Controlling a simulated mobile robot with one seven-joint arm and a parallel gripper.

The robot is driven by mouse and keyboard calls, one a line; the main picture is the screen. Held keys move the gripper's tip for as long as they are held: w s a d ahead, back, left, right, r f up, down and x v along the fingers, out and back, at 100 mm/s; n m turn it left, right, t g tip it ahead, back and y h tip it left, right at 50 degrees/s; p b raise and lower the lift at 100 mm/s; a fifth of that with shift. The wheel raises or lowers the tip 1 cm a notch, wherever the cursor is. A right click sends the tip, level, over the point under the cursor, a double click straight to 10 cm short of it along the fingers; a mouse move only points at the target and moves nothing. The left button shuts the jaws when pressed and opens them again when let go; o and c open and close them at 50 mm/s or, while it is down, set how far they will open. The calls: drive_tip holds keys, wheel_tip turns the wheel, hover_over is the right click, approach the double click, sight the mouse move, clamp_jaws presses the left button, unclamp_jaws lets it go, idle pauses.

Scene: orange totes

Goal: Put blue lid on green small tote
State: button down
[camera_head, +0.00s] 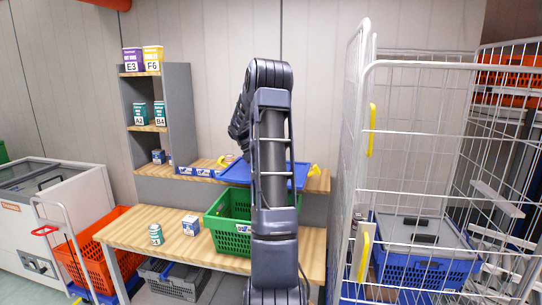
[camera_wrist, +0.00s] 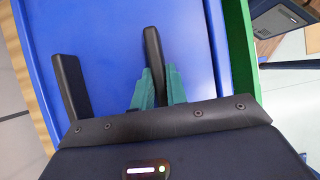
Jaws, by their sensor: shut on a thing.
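The blue lid (camera_head: 235,172) is held in the air above the back part of the green small tote (camera_head: 230,243), which stands on the wooden table. The lid has yellow clips at its ends. In the wrist view the blue lid (camera_wrist: 105,40) fills most of the picture, with two black handle bars on top. My gripper (camera_wrist: 157,72) has its teal fingers closed around the right-hand bar. The green tote's edge (camera_wrist: 238,60) shows along the lid's right side. In the head view my arm hides the gripper and the middle of the lid and tote.
A can (camera_head: 156,235) and a small box (camera_head: 191,226) stand on the table (camera_head: 150,215), left of the tote. A grey shelf (camera_head: 180,110) with cartons rises behind. A wire cage (camera_head: 440,110) stands close on the right. An orange tote (camera_head: 90,255) is at left.

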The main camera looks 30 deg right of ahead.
drive_tip(key=s+a+f, duration=0.4)
drive_tip(key=s+a, duration=0.3)
drive_tip(key=a, duration=0.3)
wheel_tip(320, 180, down, 7)
drive_tip(key=shift+d, duration=0.2)
idle(0.5)
drive_tip(key=shift+f, duration=0.4)
idle(0.6)
drive_tip(key=c, duration=1.5)
unclamp_jaws()
drive_tip(key=shift+o, duration=0.9)
